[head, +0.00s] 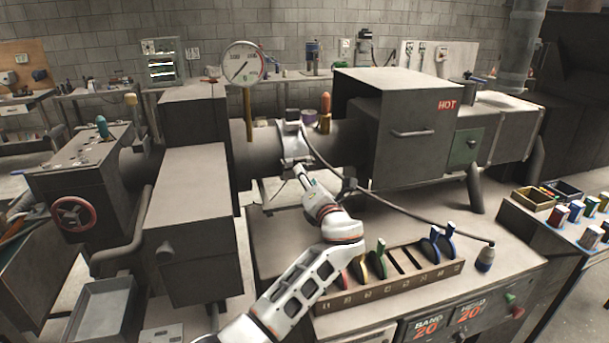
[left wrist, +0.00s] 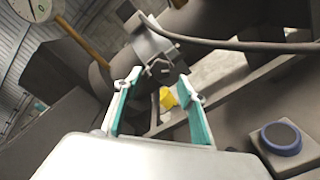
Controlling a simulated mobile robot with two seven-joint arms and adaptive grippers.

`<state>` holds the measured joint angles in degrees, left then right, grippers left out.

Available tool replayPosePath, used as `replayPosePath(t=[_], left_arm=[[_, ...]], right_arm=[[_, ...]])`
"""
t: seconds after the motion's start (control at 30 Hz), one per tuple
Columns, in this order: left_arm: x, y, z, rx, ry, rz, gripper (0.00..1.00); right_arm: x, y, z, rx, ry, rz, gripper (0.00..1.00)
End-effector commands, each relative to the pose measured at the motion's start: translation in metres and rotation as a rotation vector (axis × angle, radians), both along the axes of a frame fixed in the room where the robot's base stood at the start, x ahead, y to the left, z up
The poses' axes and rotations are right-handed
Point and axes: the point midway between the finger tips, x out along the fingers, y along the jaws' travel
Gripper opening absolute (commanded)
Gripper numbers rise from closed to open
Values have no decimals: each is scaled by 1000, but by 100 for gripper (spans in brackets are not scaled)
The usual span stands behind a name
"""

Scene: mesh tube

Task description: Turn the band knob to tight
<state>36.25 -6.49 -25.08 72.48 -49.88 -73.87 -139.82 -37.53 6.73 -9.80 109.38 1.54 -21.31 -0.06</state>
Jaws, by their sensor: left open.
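A silvery band clamp (head: 293,145) wraps the dark horizontal tube (head: 344,142) in the head view. The left wrist view shows its metal block with a hexagonal bolt or knob (left wrist: 160,68) just beyond my fingertips. I cannot tell its turned setting. My left gripper (head: 303,172) is at the lower front of the band, with its fingers small in the head view. In the left wrist view my left gripper (left wrist: 163,86) is open, its teal-lined fingers apart with nothing gripped. The bolt appears ahead of the gap, apart from the fingers. My right gripper is not in view.
A dark cable (head: 400,208) runs from the band across to the right. A slotted rack (head: 390,277) with coloured handles stands on the bench below. A boxy housing marked HOT (head: 412,160) is to the right. A dial gauge (head: 243,63) stands above the tube.

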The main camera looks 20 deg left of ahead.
Motion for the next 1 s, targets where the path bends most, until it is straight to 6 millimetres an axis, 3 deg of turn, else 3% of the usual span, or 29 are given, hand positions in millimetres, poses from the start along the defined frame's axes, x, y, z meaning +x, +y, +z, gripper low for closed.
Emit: replayPosePath(t=[0.3, 0.67, 0.77, 0.87, 1.0], left_arm=[[-32, -21, 0, 0, 0, 0, 41], [-34, -23, 0, -4, -1, -2, 41], [-27, -34, -6, -79, -21, -51, 41], [-11, -65, -20, -297, -69, -177, 41], [7, -143, -35, -846, -148, -419, 41]], right_arm=[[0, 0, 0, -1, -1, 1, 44], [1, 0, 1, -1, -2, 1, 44], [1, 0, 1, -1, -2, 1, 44], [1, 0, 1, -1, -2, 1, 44], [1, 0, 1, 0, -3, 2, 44]])
